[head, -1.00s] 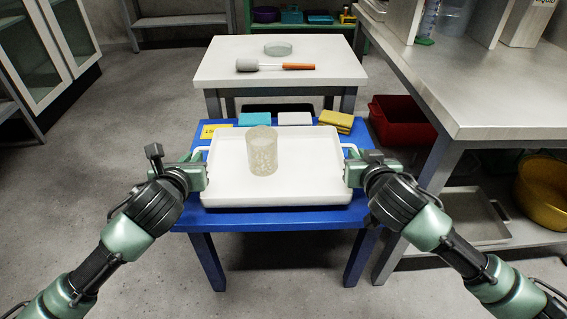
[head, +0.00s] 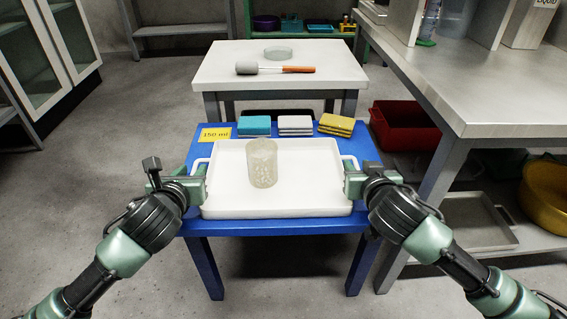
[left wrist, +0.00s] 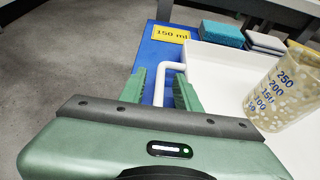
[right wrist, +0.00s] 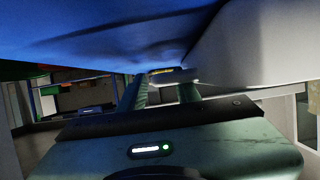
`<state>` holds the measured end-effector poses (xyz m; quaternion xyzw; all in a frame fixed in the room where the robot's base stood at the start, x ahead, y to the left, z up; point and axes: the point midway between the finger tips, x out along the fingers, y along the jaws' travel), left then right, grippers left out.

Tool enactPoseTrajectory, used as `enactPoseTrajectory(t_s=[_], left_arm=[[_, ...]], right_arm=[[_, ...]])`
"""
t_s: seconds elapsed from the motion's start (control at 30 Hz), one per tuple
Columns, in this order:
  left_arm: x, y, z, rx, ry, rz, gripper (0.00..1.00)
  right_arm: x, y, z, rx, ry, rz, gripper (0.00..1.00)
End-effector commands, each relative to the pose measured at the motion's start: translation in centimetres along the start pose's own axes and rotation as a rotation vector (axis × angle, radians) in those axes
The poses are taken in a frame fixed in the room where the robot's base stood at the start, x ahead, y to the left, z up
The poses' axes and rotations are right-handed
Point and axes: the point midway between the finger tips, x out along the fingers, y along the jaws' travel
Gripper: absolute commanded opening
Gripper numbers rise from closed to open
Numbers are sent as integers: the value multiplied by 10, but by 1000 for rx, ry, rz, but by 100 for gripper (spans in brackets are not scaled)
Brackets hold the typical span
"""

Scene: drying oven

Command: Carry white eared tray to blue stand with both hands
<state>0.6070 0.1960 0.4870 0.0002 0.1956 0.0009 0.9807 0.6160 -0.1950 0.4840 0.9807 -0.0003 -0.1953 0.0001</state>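The white eared tray (head: 223,203) lies on the blue stand (head: 270,229) and looks flat on its top. A clear beaker (head: 262,163) of pale pellets stands upright in the tray; its blue marks show in the left wrist view (left wrist: 285,92). My left gripper (head: 204,179) is at the tray's left ear. In the left wrist view its fingers are apart, one on each side of the white ear (left wrist: 161,82). My right gripper (head: 347,177) is at the right ear (head: 349,160). In the right wrist view its fingers (right wrist: 162,92) are also apart; the ear between them is unclear.
A yellow "150 ml" card (head: 215,134) and blue, white and yellow stacks (head: 336,125) lie behind the tray on the stand. A pale table (head: 230,80) with a brush (head: 275,69) stands behind. A workbench (head: 480,100) with a red bin (head: 403,126) below is at right.

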Motion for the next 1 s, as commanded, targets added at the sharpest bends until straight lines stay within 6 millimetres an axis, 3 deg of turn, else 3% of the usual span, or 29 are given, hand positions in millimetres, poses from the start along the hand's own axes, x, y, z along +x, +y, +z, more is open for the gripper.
enactPoseTrajectory(t_s=[0.3,0.5,0.77,1.0], left_arm=[[-66,0,0,3,-3,-2,33],[-98,0,0,2,-1,-1,33],[-110,0,0,0,0,1,33],[-110,0,0,0,0,1,33]], right_arm=[[0,0,0,0,0,-1,33],[0,0,0,0,0,-1,33],[-10,-1,0,0,0,-2,33],[-58,-1,1,0,0,-3,33]])
